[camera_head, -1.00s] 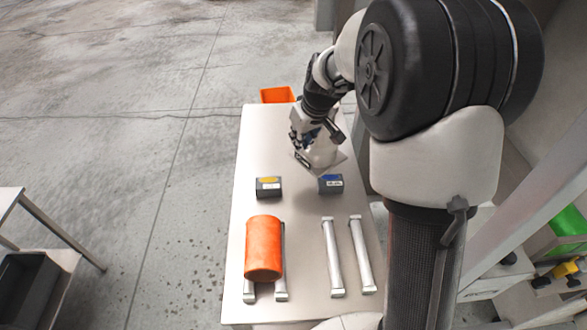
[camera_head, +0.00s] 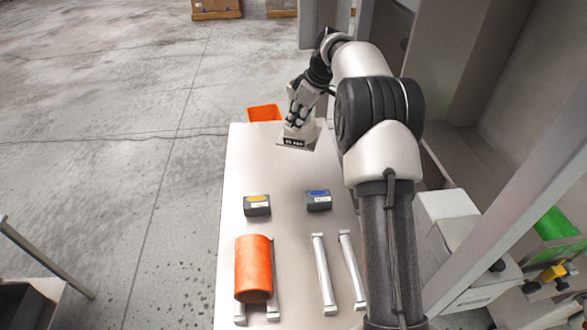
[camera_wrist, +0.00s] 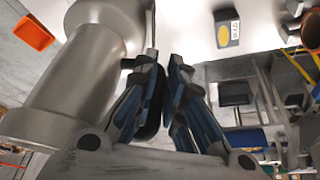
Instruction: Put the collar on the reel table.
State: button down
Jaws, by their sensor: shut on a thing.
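The reel table (camera_head: 285,172) is the long pale table in the head view. My gripper (camera_head: 300,120) is over its far part and shut on a grey flanged piece, apparently the collar (camera_head: 297,141). The collar's flat plate carries a dark label facing the head camera. In the wrist view, the collar (camera_wrist: 75,85) is a large grey cylinder with a wide flange, filling the left side. My gripper's blue-padded fingers (camera_wrist: 165,85) are close together beside it; the exact contact is hard to see. I cannot tell whether the collar touches the table.
A yellow-marked block (camera_head: 257,206) and a blue-marked block (camera_head: 318,201) stand mid-table. An orange roll (camera_head: 254,268) lies across the left pair of rails; the right pair of rails (camera_head: 324,275) is empty. An orange bin (camera_head: 264,113) is beyond the far edge.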

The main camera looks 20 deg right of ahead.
notch_tip(320, 180, down, 14)
jog(key=b, duration=0.3)
jog(key=shift+f, duration=0.25)
jog(key=c, duration=2.1)
grip_release()
jog(key=shift+f, duration=0.1)
jog(key=o, duration=0.4)
